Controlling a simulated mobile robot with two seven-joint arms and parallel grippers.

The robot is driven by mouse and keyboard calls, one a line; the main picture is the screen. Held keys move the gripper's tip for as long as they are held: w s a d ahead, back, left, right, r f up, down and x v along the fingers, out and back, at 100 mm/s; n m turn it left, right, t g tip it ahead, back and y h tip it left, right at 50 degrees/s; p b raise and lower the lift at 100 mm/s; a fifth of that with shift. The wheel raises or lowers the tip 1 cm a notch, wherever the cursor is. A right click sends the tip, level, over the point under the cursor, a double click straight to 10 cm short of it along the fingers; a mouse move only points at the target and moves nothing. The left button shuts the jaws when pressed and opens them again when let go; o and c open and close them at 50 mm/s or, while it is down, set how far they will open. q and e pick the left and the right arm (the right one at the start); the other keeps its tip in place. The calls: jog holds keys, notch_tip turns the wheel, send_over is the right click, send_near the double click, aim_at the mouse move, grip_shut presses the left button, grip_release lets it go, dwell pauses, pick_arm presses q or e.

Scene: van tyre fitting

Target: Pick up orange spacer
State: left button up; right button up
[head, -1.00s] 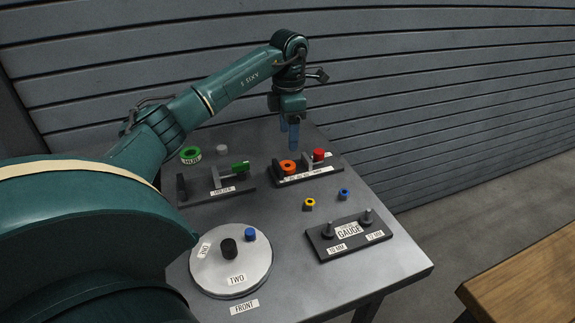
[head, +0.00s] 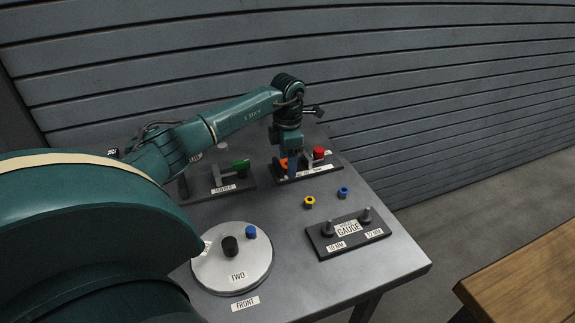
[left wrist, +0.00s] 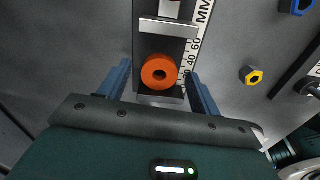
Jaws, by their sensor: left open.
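The orange spacer (left wrist: 159,72) is a thick ring with a centre hole. It lies on a dark measuring fixture (left wrist: 150,15) with a millimetre scale, between two grey jaws. In the head view the spacer (head: 284,164) shows only in part behind my left gripper (head: 291,172). In the left wrist view my left gripper (left wrist: 162,92) is open, with one blue finger on each side of the spacer. I cannot tell whether the fingers touch it. My right gripper is not in view.
A red part (head: 319,153) sits at the fixture's far end. A holder with a green piece (head: 240,166) stands to the left. A yellow nut (head: 309,202), a blue nut (head: 343,193), a gauge block (head: 323,246) and a round plate (head: 214,281) are nearer.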

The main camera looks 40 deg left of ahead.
pick_arm(q)
jog(key=c, duration=1)
jog(key=shift+c, duration=0.2)
jog(key=shift+r, duration=0.15)
